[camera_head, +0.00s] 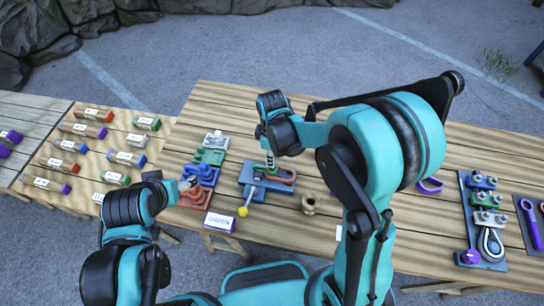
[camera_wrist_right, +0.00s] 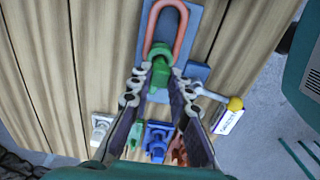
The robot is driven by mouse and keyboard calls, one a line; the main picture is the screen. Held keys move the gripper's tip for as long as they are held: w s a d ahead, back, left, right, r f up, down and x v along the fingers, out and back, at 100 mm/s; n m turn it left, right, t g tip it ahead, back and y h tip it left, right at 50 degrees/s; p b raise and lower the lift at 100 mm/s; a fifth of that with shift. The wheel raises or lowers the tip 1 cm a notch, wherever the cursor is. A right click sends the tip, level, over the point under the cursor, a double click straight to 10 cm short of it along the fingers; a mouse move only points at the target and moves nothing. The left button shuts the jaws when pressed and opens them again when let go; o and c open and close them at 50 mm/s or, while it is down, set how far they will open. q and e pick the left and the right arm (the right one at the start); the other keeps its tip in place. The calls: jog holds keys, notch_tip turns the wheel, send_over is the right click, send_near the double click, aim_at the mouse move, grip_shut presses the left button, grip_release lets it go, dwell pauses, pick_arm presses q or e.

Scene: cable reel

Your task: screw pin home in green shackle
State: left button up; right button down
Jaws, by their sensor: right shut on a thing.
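An orange-red U-shaped shackle (camera_head: 284,175) lies on a blue plate (camera_head: 251,176) on the wooden bench; its bow (camera_wrist_right: 166,14) points away from my right gripper in the wrist view. A green pin-like piece (camera_wrist_right: 159,72) sits at the shackle's open end. My right gripper (camera_head: 270,164) comes down over the plate; in the wrist view its two fingers (camera_wrist_right: 157,80) are on either side of the green piece, shut on it. The pin's thread is hidden. My left gripper (camera_head: 186,184) is beside a rack of coloured pieces; its finger opening is too small to tell.
A yellow-ended lever (camera_head: 243,211) sticks out from the plate toward a GREEN label (camera_head: 219,222). The rack holds white, green (camera_head: 209,157), blue and red pieces. Another shackle board (camera_head: 466,211) lies far right.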

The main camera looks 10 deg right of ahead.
jog(key=shift+f+b, duration=1)
dwell(0.4)
jog(key=c, duration=2)
grip_release()
grip_shut()
